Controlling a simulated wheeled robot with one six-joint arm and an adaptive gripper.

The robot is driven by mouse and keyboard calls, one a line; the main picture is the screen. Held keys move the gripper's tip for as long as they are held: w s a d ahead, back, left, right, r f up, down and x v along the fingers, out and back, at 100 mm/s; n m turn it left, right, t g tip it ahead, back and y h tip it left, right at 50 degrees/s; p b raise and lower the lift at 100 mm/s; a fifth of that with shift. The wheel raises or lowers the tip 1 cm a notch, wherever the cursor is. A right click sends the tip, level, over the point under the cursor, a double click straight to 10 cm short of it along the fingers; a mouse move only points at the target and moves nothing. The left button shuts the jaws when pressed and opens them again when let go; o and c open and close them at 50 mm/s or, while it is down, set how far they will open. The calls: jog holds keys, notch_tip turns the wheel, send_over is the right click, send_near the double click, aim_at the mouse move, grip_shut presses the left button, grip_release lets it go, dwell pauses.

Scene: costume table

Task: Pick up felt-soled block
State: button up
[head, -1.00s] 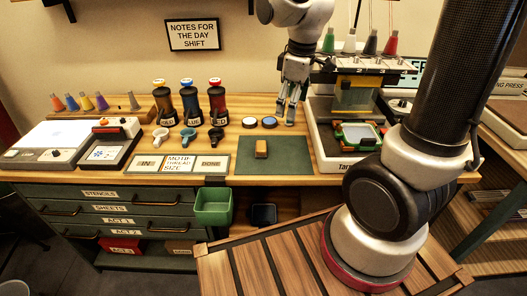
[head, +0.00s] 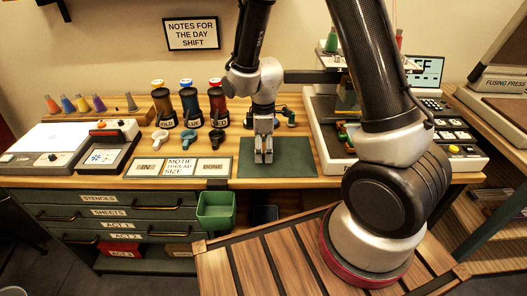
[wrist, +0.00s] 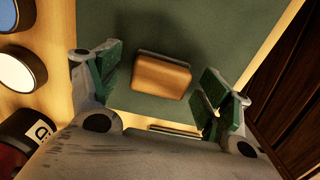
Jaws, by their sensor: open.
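The felt-soled block (wrist: 160,77) is a small tan-orange block with a dark grey edge along its far side. It lies on the dark green mat (wrist: 230,22) and shows between my fingers in the wrist view. My gripper (head: 263,157) is open and points down over the mat (head: 300,170), with a finger to each side of the block. I see gaps between the fingers and the block. In the head view my gripper hides the block. The wrist view does not clearly show how high my fingertips are above the mat.
Blue and white discs (wrist: 15,68) and a dark bottle (wrist: 28,140) lie left in the wrist view. Several bottles (head: 190,105) and the labelled tray (head: 180,168) are left of the mat. A press (head: 325,130) stands right. A green bin (head: 215,207) hangs below the table edge.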

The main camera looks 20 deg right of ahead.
aim_at(264, 147)
jog(key=c, duration=1.1)
notch_tip(264, 147, up, 10)
jog(key=shift+o, duration=1)
jog(key=shift+c, duration=0.5)
